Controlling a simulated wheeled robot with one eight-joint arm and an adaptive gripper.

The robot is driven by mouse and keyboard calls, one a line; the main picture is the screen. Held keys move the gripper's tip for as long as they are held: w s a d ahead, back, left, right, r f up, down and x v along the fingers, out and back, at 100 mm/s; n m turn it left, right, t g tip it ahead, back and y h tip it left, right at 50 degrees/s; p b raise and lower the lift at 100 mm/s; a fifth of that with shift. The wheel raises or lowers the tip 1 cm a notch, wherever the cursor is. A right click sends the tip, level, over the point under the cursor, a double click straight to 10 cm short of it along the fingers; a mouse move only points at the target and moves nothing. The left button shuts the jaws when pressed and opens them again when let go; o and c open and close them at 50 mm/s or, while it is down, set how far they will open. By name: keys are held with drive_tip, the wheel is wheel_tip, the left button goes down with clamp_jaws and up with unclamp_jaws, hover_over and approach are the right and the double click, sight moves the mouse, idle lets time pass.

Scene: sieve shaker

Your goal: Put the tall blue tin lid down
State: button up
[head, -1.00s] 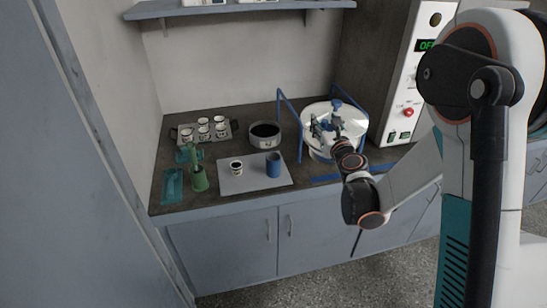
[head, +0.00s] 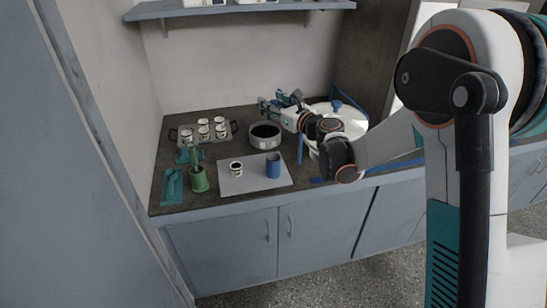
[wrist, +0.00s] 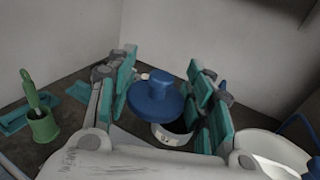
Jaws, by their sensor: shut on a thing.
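The tall blue tin lid (wrist: 155,103), a blue disc with a raised knob, sits between the two teal-padded fingers of my gripper (wrist: 165,85) in the wrist view. My gripper is shut on it. In the head view, my gripper (head: 278,104) is over the back of the counter, behind and above the grey pan (head: 265,136). I cannot make out the lid clearly there. A blue tin (head: 273,165) stands upright on the light grey mat (head: 255,184).
A white-topped shaker (head: 352,128) with blue posts stands right of the pan. A rack of several cups (head: 187,138) is at back left. A green pot (head: 199,180) with a tool and teal trays (head: 172,187) are at left. One small cup (head: 236,168) stands on the mat.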

wheel_tip(320, 180, down, 19)
drive_tip(key=b, duration=0.7)
drive_tip(key=shift+f, duration=0.2)
drive_tip(key=shift+f, duration=0.2)
drive_tip(key=o, duration=0.9)
drive_tip(key=shift+d, duration=0.1)
